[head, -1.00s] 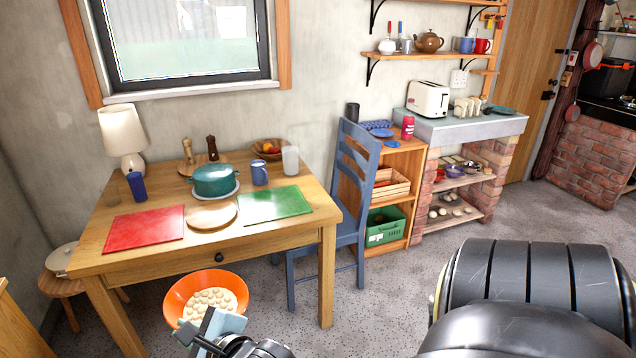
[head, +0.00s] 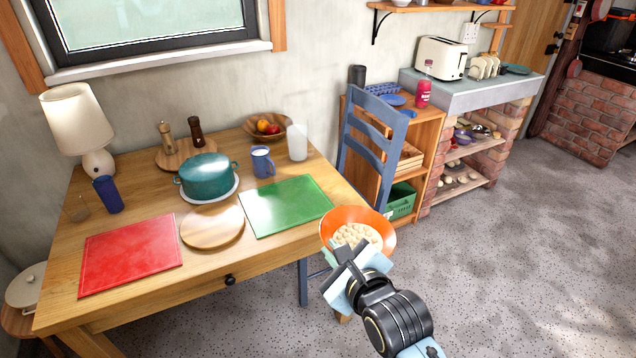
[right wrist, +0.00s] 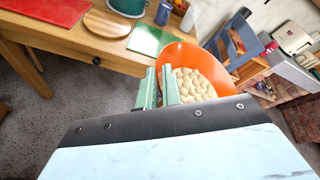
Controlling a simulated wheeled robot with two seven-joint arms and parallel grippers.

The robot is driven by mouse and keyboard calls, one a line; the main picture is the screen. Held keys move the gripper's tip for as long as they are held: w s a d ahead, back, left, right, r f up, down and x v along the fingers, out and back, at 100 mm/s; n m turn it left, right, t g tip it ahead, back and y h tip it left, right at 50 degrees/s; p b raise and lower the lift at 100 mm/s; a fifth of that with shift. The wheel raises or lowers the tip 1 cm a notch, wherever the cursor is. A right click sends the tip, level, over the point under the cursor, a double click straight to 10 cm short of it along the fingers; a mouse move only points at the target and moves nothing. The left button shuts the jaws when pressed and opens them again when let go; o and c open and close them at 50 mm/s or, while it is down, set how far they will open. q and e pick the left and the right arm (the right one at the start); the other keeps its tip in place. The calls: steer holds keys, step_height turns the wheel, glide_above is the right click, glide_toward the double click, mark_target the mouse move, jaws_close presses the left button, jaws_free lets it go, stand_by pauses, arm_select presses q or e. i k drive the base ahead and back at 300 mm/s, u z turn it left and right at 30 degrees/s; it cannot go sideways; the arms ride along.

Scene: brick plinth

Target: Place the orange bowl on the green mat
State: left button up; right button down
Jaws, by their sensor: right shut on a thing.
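The orange bowl (head: 374,222) holds several pale round pieces, like eggs or dough balls. My right gripper (head: 346,262) is shut on the bowl's near rim and holds it in the air off the table's right front corner. In the right wrist view the bowl (right wrist: 208,58) sits just beyond the fingers (right wrist: 159,90), which pinch its left rim. The green mat (head: 287,205) lies flat and bare on the table's right part, left of the bowl. It also shows in the right wrist view (right wrist: 150,41). My left gripper is not in view.
The wooden table (head: 150,277) also bears a red mat (head: 131,254), a round wooden board (head: 212,228), a teal pot (head: 208,177), a blue mug (head: 262,162) and a frosted glass (head: 298,142). A blue chair (head: 372,150) stands close behind the bowl. Floor at right is clear.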

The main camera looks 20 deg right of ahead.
mark_target(288, 204)
steer(key=z, duration=0.3)
steer(key=i, duration=1.25)
steer(key=z, duration=0.2)
